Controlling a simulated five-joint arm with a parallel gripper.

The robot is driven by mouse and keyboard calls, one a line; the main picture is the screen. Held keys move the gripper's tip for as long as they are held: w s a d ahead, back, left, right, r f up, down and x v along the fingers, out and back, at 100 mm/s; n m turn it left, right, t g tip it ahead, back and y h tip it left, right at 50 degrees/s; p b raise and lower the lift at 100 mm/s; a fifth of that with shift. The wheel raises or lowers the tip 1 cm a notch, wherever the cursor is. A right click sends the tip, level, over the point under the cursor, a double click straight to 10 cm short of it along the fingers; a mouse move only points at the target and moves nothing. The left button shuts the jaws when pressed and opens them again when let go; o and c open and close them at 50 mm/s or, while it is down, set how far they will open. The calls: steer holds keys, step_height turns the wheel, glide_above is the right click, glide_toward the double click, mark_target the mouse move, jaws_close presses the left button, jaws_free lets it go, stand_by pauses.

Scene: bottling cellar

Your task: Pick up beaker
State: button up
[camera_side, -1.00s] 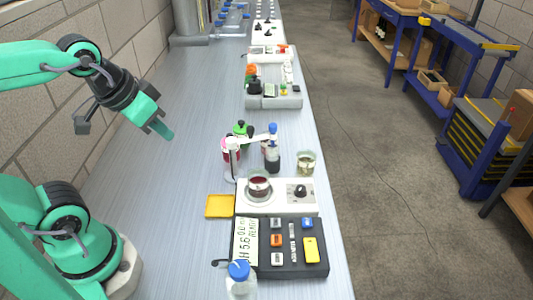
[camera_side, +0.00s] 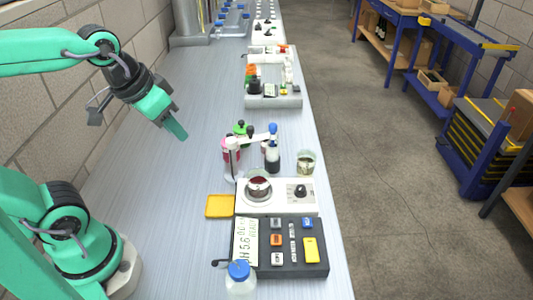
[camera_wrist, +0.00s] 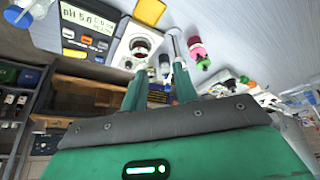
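A glass beaker (camera_side: 258,187) with dark red liquid stands upright on the round plate of a white stirrer (camera_side: 275,208). The beaker shows from above in the wrist view (camera_wrist: 140,46). A second small glass beaker (camera_side: 306,162) with pale liquid stands on the bench behind the stirrer's right side. My gripper (camera_side: 178,131) hangs in the air to the left of and farther back than the red-liquid beaker, apart from everything. In the wrist view my gripper (camera_wrist: 158,86) has its two green fingers spread, with nothing held between them.
A pH meter (camera_side: 281,247) is in front of the stirrer, with a blue-capped bottle (camera_side: 240,279) near it. A pink bottle (camera_side: 230,155), a dark blue-capped bottle (camera_side: 273,157) and a white electrode arm (camera_side: 250,140) crowd behind it. A yellow pad (camera_side: 220,206) lies left. The bench's left side is clear.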

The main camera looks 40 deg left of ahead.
steer(key=w+d+f+g, duration=0.3)
steer(key=w+d, duration=0.2)
steer(key=w, duration=0.4)
steer(key=g, duration=0.3)
glide_above(266, 196)
steer(key=shift+w+f, duration=0.15)
steer(key=shift+f, duration=2.85)
steer(key=shift+w+f, duration=0.1)
steer(key=shift+f, duration=2.85)
steer(key=shift+f, duration=0.1)
steer(key=shift+s+f, duration=0.15)
steer(key=shift+f, duration=1.1)
steer(key=shift+s+f, duration=0.15)
steer(key=shift+f, duration=1.1)
jaws_close()
